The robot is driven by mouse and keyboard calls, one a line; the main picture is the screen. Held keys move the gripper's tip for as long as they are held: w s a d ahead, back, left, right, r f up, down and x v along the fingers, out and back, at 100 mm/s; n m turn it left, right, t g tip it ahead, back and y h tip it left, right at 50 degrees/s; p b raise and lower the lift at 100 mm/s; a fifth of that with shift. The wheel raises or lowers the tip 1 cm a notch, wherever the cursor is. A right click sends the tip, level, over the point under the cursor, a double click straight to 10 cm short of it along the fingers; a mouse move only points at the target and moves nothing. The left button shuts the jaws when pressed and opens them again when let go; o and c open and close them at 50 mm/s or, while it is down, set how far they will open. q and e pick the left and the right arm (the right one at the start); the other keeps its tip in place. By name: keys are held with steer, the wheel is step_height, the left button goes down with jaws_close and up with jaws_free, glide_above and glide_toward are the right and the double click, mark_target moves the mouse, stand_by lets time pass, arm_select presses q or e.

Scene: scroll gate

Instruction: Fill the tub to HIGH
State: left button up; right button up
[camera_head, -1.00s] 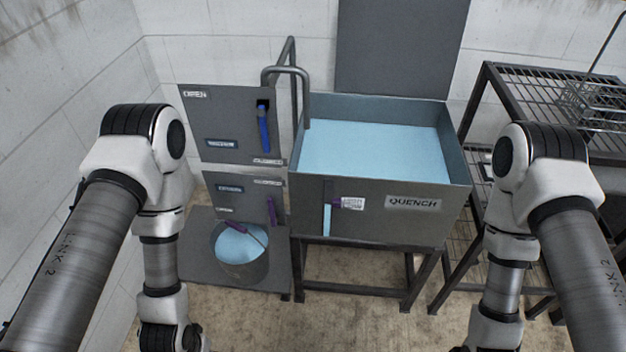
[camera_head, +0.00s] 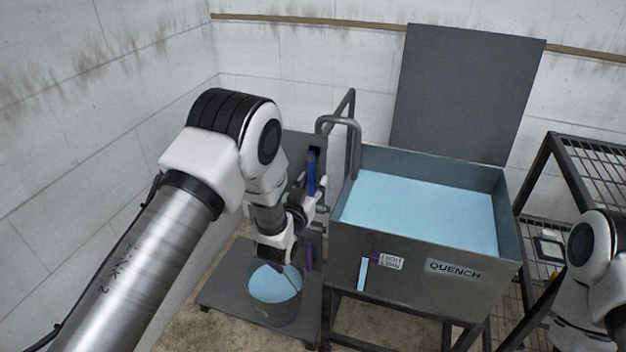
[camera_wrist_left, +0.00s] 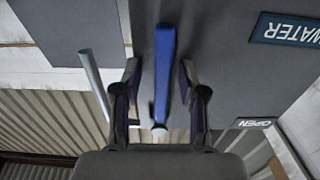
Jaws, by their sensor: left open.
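The grey tub marked QUENCH (camera_head: 410,296) holds light-blue water (camera_head: 420,210). On its front, a gauge strip (camera_head: 363,274) is light blue up to about the purple marker (camera_head: 374,258); the small label (camera_head: 391,262) beside it is unreadable. A blue lever (camera_head: 311,172) stands upright in a slot on the grey panel behind my left gripper (camera_head: 318,192). In the left wrist view, the open fingers (camera_wrist_left: 160,75) flank the blue lever (camera_wrist_left: 164,60), with gaps on both sides. An upside-down WATER label (camera_wrist_left: 285,29) shows there. My right gripper is out of view.
A bent grey pipe (camera_head: 354,150) reaches over the tub's left rim. A wire rack (camera_head: 566,160) stands right.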

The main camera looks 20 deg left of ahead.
arm_select(q)
steer(key=shift+w+a, duration=0.15)
steer(key=shift+w, duration=0.2)
jaws_close()
steer(key=shift+a, duration=0.1)
steer(key=a+r+m+b, duration=0.2)
steer(key=a+m, duration=0.4)
steer(key=m, duration=0.5)
steer(key=shift+r+b, duration=0.3)
steer(key=shift+r, duration=0.3)
steer(key=shift+w, duration=0.1)
jaws_free()
